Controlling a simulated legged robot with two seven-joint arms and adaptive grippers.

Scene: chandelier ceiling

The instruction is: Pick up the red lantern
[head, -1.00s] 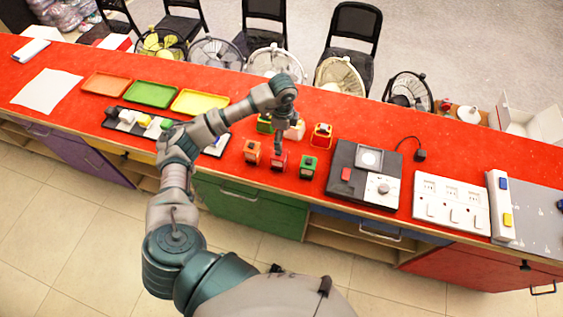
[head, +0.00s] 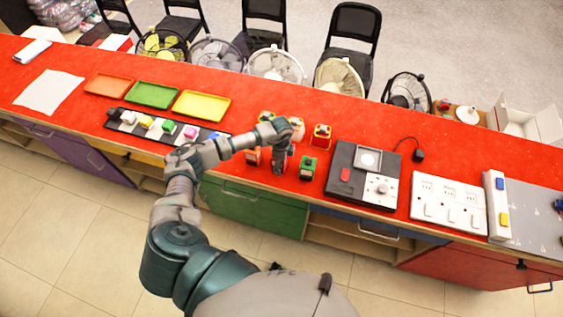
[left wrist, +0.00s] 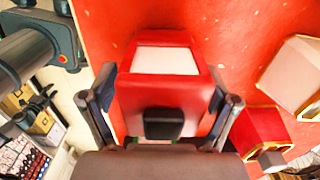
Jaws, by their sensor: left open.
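In the left wrist view, a red lantern (left wrist: 161,88) with a white panel and a black knob stands between the two fingers of my left gripper (left wrist: 160,112). The fingers are open, one on each side of it, and I cannot tell whether they touch it. In the head view, my left gripper (head: 280,164) is low over the front row of lanterns and hides most of this red one. An orange lantern (head: 253,156) is just to its left and a green lantern (head: 308,168) to its right. My right gripper is not in view.
A black switch box (head: 345,183) is to the right on the red counter (head: 240,93). Coloured trays (head: 152,95) lie at the left.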

